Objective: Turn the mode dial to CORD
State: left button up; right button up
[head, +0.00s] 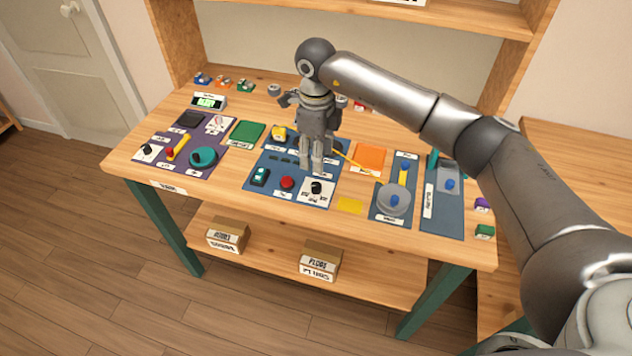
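A black dial knob (316,187) stands on a white plate with small dark labels, at the front of the middle blue mat. Another black knob (148,149) sits on a white plate at the left end of the purple mat. The labels are too small to read, so I cannot tell which is the mode dial or where either points. My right gripper (313,168) points down just behind the middle knob and looks apart from it. Its fingers look close together, but whether they are shut is unclear. My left gripper is out of view.
A red button (286,182) and a dark green switch (260,176) are left of the middle knob. A yellow patch (350,205) and a grey round pan-like part (394,198) lie to its right. Bare wood runs along the table's front edge (225,195).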

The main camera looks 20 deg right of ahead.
aim_at(316, 184)
notch_tip(316, 184, down, 10)
jog(key=shift+f+p, duration=0.25)
jog(key=shift+p, duration=0.8)
grip_shut()
